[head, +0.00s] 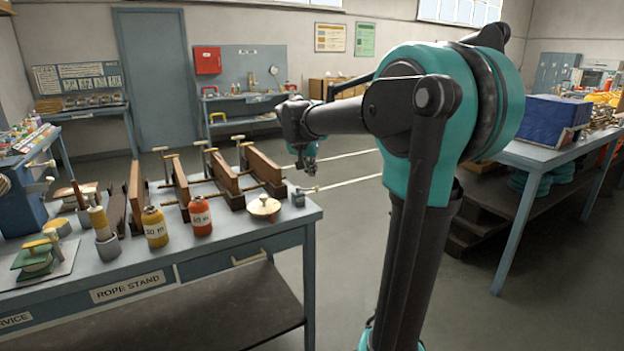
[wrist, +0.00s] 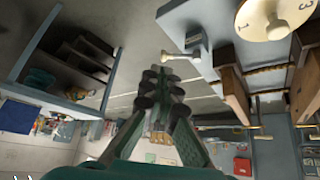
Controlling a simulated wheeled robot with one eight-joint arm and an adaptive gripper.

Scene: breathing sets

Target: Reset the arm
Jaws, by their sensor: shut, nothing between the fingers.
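My gripper (head: 308,168) hangs at the end of my teal and black arm, just past the right end of the rope stand table (head: 262,219) in the head view. In the wrist view my gripper (wrist: 161,76) is shut and empty, with its fingers close together. It appears apart from the table and everything on it, over the gap of floor. The arm is bent, with its upper part raised at the right of the head view.
The table bears wooden dividers (head: 262,171), a yellow bottle (head: 154,228), an orange bottle (head: 200,216) and a round numbered disc (head: 263,207). The disc (wrist: 275,17) also shows in the wrist view. A blue box (head: 551,123) stands on the right table. Open floor (head: 335,217) lies between the tables.

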